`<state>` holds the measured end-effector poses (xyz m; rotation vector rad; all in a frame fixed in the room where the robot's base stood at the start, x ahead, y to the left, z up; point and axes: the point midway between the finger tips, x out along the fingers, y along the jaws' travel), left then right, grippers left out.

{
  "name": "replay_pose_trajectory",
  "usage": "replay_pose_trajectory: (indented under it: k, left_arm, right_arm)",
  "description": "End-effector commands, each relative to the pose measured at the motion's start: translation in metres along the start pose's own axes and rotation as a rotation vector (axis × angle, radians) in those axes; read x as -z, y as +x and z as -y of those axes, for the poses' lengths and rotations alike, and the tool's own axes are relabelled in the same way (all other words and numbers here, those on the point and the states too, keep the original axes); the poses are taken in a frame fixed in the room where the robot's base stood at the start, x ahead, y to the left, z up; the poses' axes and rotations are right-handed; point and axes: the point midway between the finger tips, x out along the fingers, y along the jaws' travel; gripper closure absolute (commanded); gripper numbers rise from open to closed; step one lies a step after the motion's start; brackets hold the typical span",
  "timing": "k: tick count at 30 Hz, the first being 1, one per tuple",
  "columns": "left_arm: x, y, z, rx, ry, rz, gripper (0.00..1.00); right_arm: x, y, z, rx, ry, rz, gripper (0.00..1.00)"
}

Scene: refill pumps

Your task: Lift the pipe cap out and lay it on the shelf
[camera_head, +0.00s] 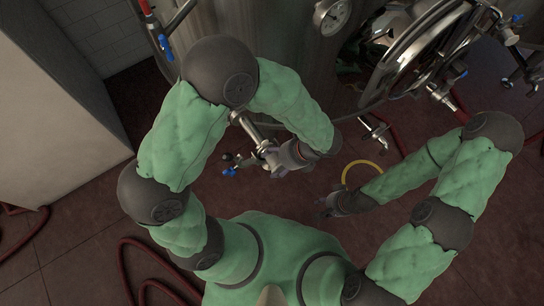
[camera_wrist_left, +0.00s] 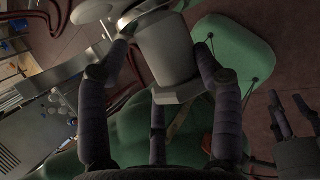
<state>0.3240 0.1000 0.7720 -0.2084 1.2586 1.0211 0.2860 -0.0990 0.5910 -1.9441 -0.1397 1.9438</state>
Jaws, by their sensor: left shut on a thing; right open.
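My left gripper (camera_head: 272,158) is shut on a grey metal cylinder, which looks like the pipe cap (camera_wrist_left: 168,55). In the left wrist view its dark fingers (camera_wrist_left: 158,105) close around the cylinder. The cylinder's upper end meets a larger pale metal part; whether they are joined I cannot tell. In the head view the gripper hides most of it. My right gripper (camera_head: 326,206) is open and empty, low in front of my body; its spread fingers also show in the left wrist view (camera_wrist_left: 290,112). A grey metal surface (camera_wrist_left: 40,130), possibly the shelf, is at the left of the wrist view.
A metal pipe with a blue-handled valve (camera_head: 231,170) is beside my left gripper. Steel tanks with a gauge (camera_head: 332,15) and a round hatch (camera_head: 425,50) stand behind. Red hoses (camera_head: 150,262) lie on the tiled floor. A white block (camera_head: 60,110) stands at left.

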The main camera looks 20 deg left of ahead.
Motion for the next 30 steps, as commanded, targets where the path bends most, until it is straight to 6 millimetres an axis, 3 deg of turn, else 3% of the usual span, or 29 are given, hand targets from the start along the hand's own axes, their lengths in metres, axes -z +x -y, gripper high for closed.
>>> replay_pose_trajectory:
  k: [8, 10, 11, 17, 18, 27, 30]
  left_arm:
    - [-0.005, -0.005, 0.000, 0.006, -0.003, 0.007, 0.76]
    - [-0.007, -0.009, -0.001, 0.007, -0.004, 0.008, 0.76]
    - [-0.008, -0.012, -0.002, 0.007, -0.004, 0.008, 0.82]
    - [-0.017, -0.032, -0.011, 0.006, -0.006, 0.009, 0.82]
    - [-0.015, -0.037, -0.017, 0.006, -0.004, 0.010, 0.90]
    - [0.002, -0.086, -0.068, 0.008, 0.000, 0.008, 0.90]
    - [0.018, -0.094, -0.089, 0.005, 0.003, 0.009, 0.90]
  right_arm:
    - [0.000, -0.003, 0.001, 0.000, 0.000, 0.000, 0.57]
    - [0.000, -0.006, 0.002, 0.000, 0.000, 0.000, 0.57]
    - [0.000, -0.008, 0.003, 0.000, 0.000, 0.000, 0.57]
    - [-0.001, -0.024, 0.009, 0.000, 0.000, 0.000, 0.57]
    - [-0.001, -0.027, 0.010, 0.000, 0.000, 0.000, 0.57]
    - [-0.002, -0.057, 0.020, 0.000, 0.000, 0.000, 0.57]
    - [-0.003, -0.065, 0.023, 0.000, 0.000, 0.000, 0.57]
